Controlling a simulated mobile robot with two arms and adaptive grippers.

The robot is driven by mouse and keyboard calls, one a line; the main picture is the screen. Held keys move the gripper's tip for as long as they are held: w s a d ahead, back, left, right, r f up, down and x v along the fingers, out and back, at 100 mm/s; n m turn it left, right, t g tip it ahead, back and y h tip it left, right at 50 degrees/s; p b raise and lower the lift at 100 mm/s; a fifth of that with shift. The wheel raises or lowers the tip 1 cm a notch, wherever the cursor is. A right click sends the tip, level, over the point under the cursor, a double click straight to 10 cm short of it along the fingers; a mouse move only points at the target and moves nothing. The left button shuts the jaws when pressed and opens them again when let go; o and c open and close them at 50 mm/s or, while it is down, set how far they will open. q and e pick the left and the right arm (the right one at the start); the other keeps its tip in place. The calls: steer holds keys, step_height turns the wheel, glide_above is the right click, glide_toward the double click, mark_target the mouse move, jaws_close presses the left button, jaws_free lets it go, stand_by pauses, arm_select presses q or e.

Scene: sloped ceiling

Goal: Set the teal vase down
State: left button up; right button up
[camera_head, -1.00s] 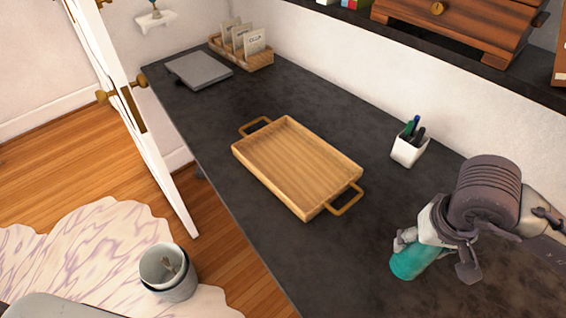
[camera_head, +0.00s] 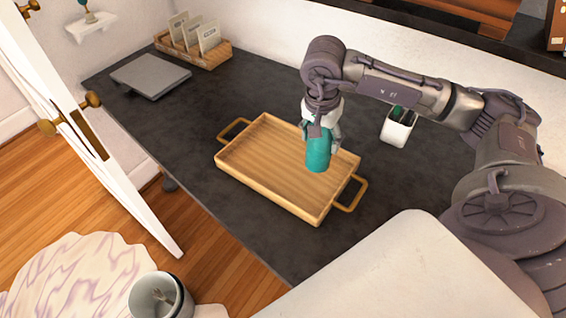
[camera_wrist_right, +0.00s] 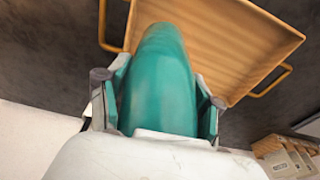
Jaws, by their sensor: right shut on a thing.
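The teal vase (camera_head: 318,152) is held upright by my right gripper (camera_head: 320,137), over the right part of the wooden tray in the head view. The tray (camera_head: 248,183) is shallow, with a handle at each end, and holds nothing else that I can see. In the right wrist view the vase (camera_wrist_right: 160,85) lies between the two fingers of my right gripper (camera_wrist_right: 158,108), with the tray (camera_wrist_right: 225,40) beyond it. I cannot tell whether the vase's base touches the tray floor. My left gripper is not in view.
A white pen cup (camera_head: 398,128) stands right of the tray, partly behind my arm. A grey flat device (camera_head: 150,75) and a wooden card holder (camera_head: 195,42) are at the far left end of the dark counter (camera_head: 200,115). The counter left of the tray is clear.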

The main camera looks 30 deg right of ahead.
steer(key=shift+w+f+m, duration=0.1)
steer(key=shift+w+m, duration=0.2)
steer(key=w+a+f+p, duration=0.1)
steer(key=w+a+f, duration=0.1)
steer(key=f, duration=0.1)
steer(key=w+a+f+p, duration=0.2)
steer(key=w+f, duration=0.1)
steer(key=f, duration=0.1)
steer(key=w+a+f+p, duration=0.2)
steer(key=w+a+f, duration=0.1)
steer(key=shift+w+f, duration=0.25)
steer(key=shift+f, duration=0.05)
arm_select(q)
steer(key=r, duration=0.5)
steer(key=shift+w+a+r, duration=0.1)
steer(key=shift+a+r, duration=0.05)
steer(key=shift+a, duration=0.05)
arm_select(e)
steer(key=shift+f, duration=0.2)
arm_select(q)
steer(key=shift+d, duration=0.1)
arm_select(e)
steer(key=o, duration=1.3)
